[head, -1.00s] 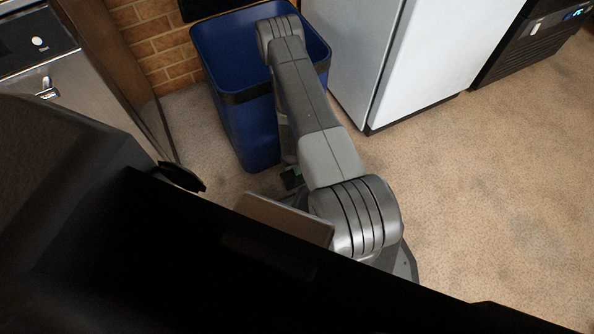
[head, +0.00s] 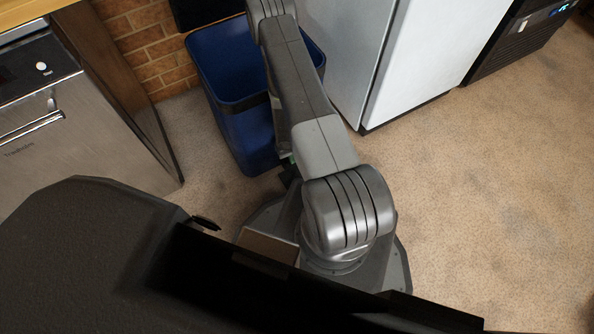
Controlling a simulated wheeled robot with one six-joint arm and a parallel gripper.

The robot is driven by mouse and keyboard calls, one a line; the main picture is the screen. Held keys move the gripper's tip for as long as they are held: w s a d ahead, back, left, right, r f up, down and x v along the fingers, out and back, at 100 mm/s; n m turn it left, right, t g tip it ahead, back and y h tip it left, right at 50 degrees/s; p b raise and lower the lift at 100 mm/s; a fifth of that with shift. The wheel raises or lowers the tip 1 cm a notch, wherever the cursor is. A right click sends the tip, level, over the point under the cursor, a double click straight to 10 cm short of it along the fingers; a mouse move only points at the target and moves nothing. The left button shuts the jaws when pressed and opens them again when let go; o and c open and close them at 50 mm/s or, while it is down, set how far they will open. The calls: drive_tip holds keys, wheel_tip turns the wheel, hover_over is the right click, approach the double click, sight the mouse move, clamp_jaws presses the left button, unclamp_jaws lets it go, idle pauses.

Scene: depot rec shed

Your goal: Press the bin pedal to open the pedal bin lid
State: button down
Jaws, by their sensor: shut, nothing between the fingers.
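The blue pedal bin (head: 225,85) stands at the top centre, against the brick wall. Its top is open and I see into its blue inside. A dark panel (head: 205,12) rises behind its rim; it may be the raised lid, but it is cut off by the picture's edge. My arm runs up across the bin's right part and hides its front. A small dark part with a green spot shows low beside the arm, near the bin's foot; I cannot tell whether it is my gripper or the pedal. I cannot make out the pedal or my fingers.
A steel dishwasher (head: 60,140) stands at the left with a wooden side panel. A white cabinet (head: 430,60) stands right of the bin, with a black appliance (head: 520,45) beyond it. The carpet (head: 490,190) is clear at the right.

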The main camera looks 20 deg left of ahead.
drive_tip(key=shift+r+p, duration=0.7)
drive_tip(key=shift+r, duration=0.7)
drive_tip(key=shift+f, duration=0.1)
wheel_tip(320, 180, down, 5)
drive_tip(key=b, duration=0.3)
drive_tip(key=shift+r+b, duration=0.2)
drive_tip(key=shift+b, duration=0.15)
drive_tip(key=shift+s+r+p, duration=0.1)
drive_tip(key=shift+r+p, duration=0.2)
drive_tip(key=shift+p, duration=0.15)
drive_tip(key=shift+s+d+r+p, duration=0.85)
drive_tip(key=shift+d+r+p, duration=0.15)
drive_tip(key=shift+d+r, duration=0.1)
drive_tip(key=shift+w+a+r+p, duration=0.15)
drive_tip(key=shift+r+p, duration=0.15)
drive_tip(key=shift+r, duration=0.25)
drive_tip(key=shift+a+r+p, duration=0.1)
drive_tip(key=shift+r+p, duration=0.15)
drive_tip(key=shift+r, duration=0.3)
drive_tip(key=shift+f, duration=0.1)
